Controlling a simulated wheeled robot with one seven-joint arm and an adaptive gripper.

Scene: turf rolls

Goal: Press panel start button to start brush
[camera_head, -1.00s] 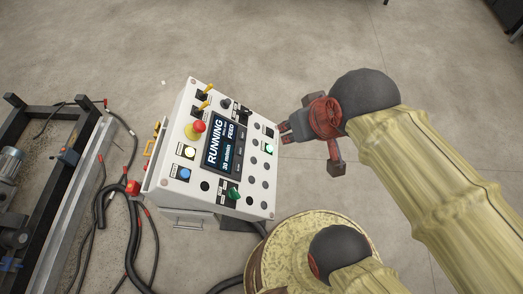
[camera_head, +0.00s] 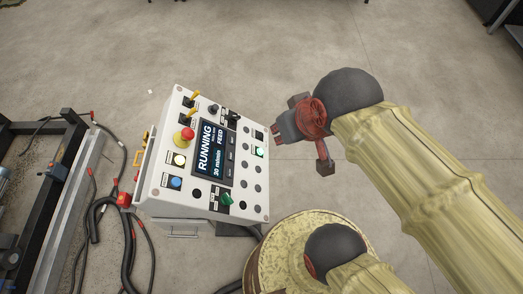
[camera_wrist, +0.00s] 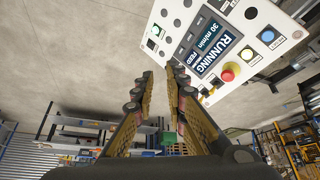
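The white control panel (camera_head: 160,205) stands tilted left of centre in the head view. Its screen (camera_head: 211,152) reads RUNNING, FEED, 30 m/min. A lit green button (camera_head: 260,152) is near its right edge. My gripper (camera_head: 274,131) is just beyond the panel's upper right edge, apart from the buttons and empty. In the wrist view my gripper (camera_wrist: 159,72) has its fingers partly open with a narrow gap, pointing toward the panel's edge (camera_wrist: 212,97). Small button labels are unreadable.
Black and red cables (camera_head: 125,200) lie on the floor left of the panel, beside a metal frame (camera_head: 60,180). Concrete floor (camera_head: 230,50) behind the panel is clear. Shelving (camera_wrist: 75,140) shows far off in the wrist view.

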